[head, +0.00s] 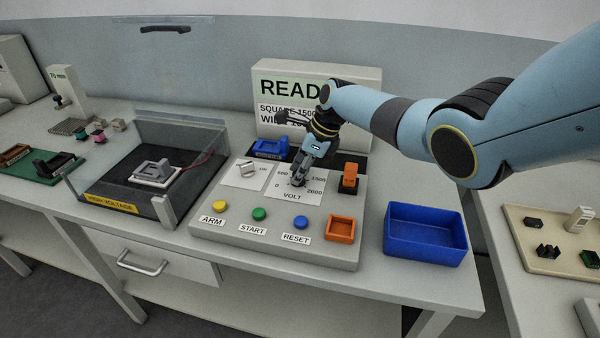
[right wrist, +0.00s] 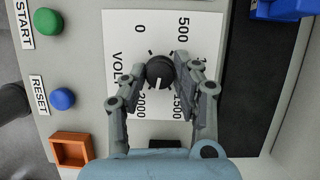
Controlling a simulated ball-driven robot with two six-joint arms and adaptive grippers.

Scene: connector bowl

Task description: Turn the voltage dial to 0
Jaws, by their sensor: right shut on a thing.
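The voltage dial is a round black knob (right wrist: 159,72) on a white VOLT plate (right wrist: 117,25) with numbers around it. Its white mark points down in the right wrist view, about between 1500 and 2000. My right gripper (right wrist: 160,68) is shut on the dial, one finger on each side. In the head view my right gripper (head: 298,180) reaches down onto the VOLT plate (head: 313,197) and hides most of the dial. My left gripper is not in view.
Beside the dial are a grey selector (head: 247,168), an orange switch (head: 349,177) and yellow, green and blue buttons (head: 301,223). The display (head: 364,85) stands behind. A blue bin (head: 425,232) is right; a clear-walled high-voltage box (head: 205,180) is left.

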